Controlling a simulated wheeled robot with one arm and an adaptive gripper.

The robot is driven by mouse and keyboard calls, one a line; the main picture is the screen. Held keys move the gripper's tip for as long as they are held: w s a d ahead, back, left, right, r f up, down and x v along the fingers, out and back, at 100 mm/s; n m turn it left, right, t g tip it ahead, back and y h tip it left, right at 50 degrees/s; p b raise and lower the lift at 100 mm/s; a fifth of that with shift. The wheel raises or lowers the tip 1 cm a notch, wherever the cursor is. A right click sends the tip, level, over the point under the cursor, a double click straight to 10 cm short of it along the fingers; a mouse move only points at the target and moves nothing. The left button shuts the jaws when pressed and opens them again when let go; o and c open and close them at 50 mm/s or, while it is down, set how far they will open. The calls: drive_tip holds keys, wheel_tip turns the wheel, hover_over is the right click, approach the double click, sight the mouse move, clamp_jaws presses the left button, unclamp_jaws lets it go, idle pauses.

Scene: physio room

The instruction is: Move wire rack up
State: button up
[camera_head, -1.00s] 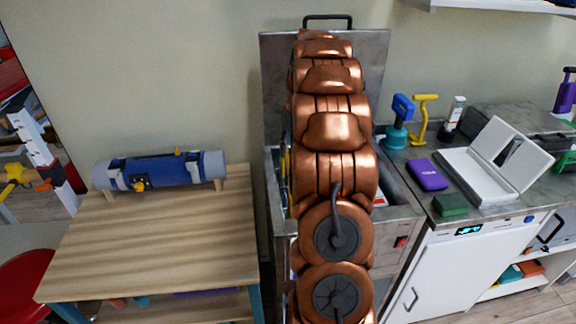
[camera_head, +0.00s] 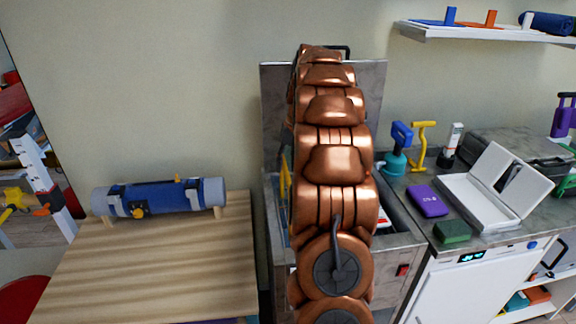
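A metal tank (camera_head: 398,242) with an open, upright lid (camera_head: 374,84) stands in the middle, behind my copper arm. My arm covers most of its opening. I cannot make out the wire rack; a thin yellow upright piece (camera_head: 285,182) shows at the left of the opening, and I cannot tell whether it belongs to the rack. White and red bits show inside at the right. My gripper is hidden behind my own arm, so its state and whether it touches anything do not show.
A wooden table (camera_head: 160,265) with a blue-grey roller (camera_head: 160,197) is at left. At right, a counter holds a purple box (camera_head: 427,200), a green block (camera_head: 452,232), a white open case (camera_head: 490,190) and a teal-and-blue tool (camera_head: 398,150). A wall shelf (camera_head: 490,34) is above.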

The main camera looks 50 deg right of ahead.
idle(0.3)
wheel_tip(320, 180, up, 7)
drive_tip(key=d, duration=0.1)
drive_tip(key=shift+s+r, duration=0.15)
drive_tip(key=shift+s, duration=0.3)
idle(0.7)
